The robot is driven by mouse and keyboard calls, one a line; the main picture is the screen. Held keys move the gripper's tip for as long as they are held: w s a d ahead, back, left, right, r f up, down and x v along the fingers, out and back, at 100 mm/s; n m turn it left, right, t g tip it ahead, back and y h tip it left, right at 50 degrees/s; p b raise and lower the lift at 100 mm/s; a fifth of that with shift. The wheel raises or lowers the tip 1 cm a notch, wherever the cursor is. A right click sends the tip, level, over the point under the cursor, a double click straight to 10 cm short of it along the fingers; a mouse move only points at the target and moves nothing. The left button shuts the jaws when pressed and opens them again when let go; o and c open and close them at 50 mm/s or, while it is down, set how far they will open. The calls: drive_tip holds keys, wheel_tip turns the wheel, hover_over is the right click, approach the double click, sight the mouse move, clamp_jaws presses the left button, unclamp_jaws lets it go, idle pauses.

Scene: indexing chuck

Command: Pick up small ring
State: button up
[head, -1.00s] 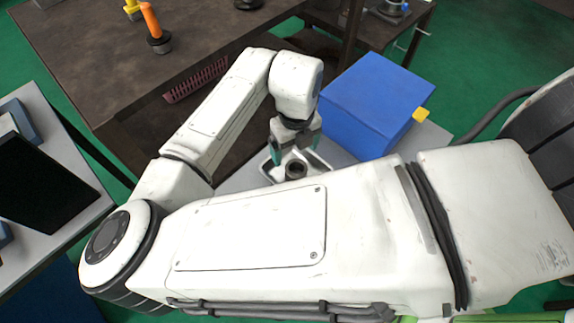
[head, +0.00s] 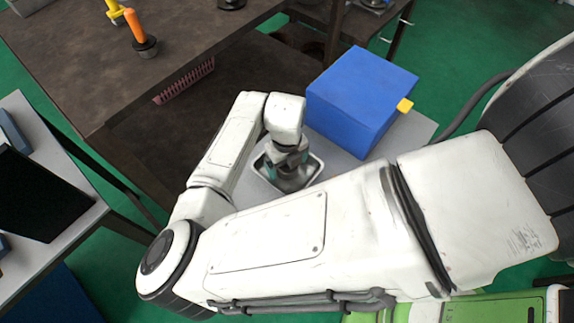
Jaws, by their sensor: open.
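My gripper (head: 287,172) points down over a small pale tray (head: 312,178) on the grey table. Its fingers are low in or just above the tray and partly covered by my own wrist. The jaws are open. No small ring can be made out in the head view now; the gripper hides the middle of the tray.
A blue box (head: 360,100) with a yellow tab (head: 404,105) stands right behind the tray, close to my wrist. A dark workbench (head: 75,60) with an orange-handled tool (head: 137,30) is at the back left. A black screen (head: 40,195) stands at the far left.

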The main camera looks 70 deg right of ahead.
drive_tip(key=shift+c, duration=0.3)
drive_tip(key=c, duration=1.4)
drive_tip(key=shift+c, duration=0.3)
drive_tip(key=shift+r, duration=0.2)
